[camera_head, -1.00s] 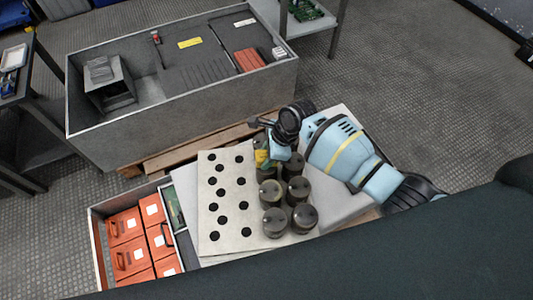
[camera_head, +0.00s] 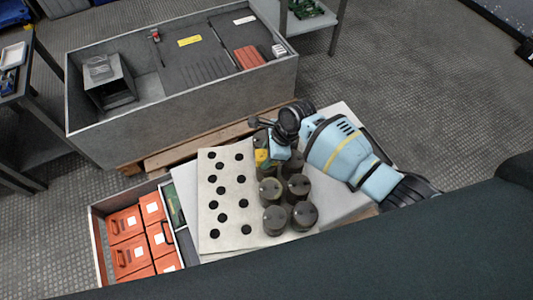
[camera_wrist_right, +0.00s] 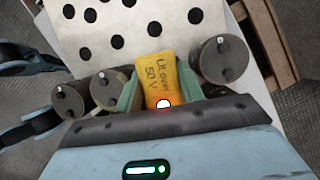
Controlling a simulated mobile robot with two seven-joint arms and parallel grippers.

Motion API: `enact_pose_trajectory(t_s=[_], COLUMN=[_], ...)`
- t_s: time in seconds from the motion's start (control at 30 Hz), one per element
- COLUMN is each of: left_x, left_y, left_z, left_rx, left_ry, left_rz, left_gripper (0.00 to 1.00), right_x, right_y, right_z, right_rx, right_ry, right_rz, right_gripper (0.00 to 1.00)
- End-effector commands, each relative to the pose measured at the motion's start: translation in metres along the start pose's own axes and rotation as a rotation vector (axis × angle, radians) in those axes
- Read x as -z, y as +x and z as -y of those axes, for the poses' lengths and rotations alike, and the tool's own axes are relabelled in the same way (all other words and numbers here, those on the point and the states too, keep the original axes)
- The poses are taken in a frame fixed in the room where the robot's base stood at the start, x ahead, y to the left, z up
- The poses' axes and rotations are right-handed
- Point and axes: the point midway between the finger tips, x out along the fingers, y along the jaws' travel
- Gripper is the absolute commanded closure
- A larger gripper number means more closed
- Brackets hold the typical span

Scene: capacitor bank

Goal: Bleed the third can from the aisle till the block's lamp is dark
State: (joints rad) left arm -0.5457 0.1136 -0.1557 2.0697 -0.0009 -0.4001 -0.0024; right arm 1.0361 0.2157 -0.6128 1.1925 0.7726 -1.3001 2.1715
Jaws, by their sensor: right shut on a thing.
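My right gripper (camera_head: 264,156) is shut on a yellow block (camera_head: 262,157) among the cans. In the right wrist view the green fingers grip the block (camera_wrist_right: 161,78), marked "Lit over 50 V". Its lamp (camera_wrist_right: 163,104) glows white with a red rim. Dark cylindrical cans stand in two rows, including a near-left can (camera_head: 274,221), a near-right can (camera_head: 304,216) and a middle can (camera_head: 270,191). The wrist view shows a can (camera_wrist_right: 222,60) right of the block and two at its left. The block's underside and any contact with a can are hidden. My left gripper is out of view.
A pale plate with black holes (camera_head: 207,225) lies left of the cans. A tray of orange boxes (camera_head: 127,257) stands at lower left. A large grey bin (camera_head: 180,125) stands behind. Bare pale surface (camera_head: 325,190) shows to the right of the cans.

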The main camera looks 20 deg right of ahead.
Motion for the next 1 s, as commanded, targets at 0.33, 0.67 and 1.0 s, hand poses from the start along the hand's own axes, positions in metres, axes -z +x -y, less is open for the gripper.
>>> enact_pose_trajectory(t_s=[0.33,0.67,1.0], left_x=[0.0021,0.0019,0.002], left_y=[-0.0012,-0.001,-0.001], left_z=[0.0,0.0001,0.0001], left_rx=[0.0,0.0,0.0], left_ry=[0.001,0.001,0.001], left_rz=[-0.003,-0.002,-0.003], left_gripper=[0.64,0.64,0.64], right_x=[-0.0002,0.0002,0.0008], right_y=[0.0007,0.0009,0.0012], right_z=[0.0002,0.0002,-0.0001], right_rx=[0.001,0.001,0.0], right_ry=[-0.001,0.0,0.0], right_rz=[0.001,0.001,-0.001], right_gripper=[0.93,0.37,0.37])
